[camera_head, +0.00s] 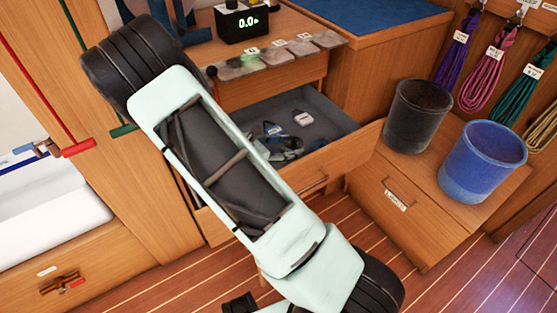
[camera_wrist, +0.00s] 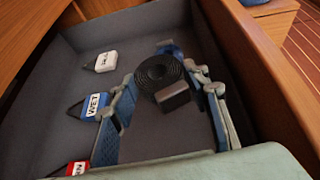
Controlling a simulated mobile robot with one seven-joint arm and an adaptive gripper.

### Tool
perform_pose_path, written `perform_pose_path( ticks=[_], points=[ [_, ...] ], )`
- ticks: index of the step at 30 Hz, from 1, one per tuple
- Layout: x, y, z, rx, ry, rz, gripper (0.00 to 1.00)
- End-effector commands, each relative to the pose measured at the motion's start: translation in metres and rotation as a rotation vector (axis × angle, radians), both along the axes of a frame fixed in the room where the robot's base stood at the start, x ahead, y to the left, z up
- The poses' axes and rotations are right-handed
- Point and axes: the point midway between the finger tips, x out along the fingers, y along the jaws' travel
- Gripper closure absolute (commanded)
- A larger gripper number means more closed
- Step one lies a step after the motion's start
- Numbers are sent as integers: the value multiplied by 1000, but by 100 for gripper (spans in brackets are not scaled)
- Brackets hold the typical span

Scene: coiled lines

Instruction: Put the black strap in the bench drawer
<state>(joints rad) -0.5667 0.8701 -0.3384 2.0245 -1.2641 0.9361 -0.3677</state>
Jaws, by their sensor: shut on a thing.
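The black strap (camera_wrist: 158,70) is a round coil with a dark block at its near side, in the wrist view. My gripper (camera_wrist: 165,88) is shut on it, with a blue-padded finger on each side. The bench drawer (camera_head: 340,158) is pulled open, and its grey inside (camera_wrist: 72,58) fills much of the wrist view. In the head view my gripper (camera_head: 278,138) is down in the drawer opening, and the strap cannot be made out there. Whether the strap touches the drawer floor I cannot tell.
Inside the drawer are a white tag (camera_wrist: 106,61), a blue WET tag (camera_wrist: 96,104) and a red tag (camera_wrist: 76,168). A black bin (camera_head: 416,115) and a blue bin (camera_head: 482,162) stand right of the drawer. Coiled lines (camera_head: 489,72) hang behind them.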

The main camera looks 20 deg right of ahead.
Motion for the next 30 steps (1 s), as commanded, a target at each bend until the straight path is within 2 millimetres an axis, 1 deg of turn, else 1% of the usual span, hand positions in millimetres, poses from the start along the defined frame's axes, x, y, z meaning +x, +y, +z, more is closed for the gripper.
perform_pose_path(
  ticks=[1, 3, 10, 15, 17, 23, 27, 28, 30],
  points=[
    [0, 0, -14, -3, 3, 0, 82],
    [0, -1, -25, -2, 1, 0, 82],
    [0, -1, -42, -2, 1, -1, 82],
    [0, 0, -68, -1, 1, 0, 82],
    [0, 0, -72, -1, 0, -1, 82],
    [0, 0, -70, -1, -1, -1, 82],
    [0, 0, -74, -1, -1, -1, 82],
    [0, 0, -73, 0, 0, -1, 54],
    [0, 0, -73, 0, 0, -1, 46]
  ],
)
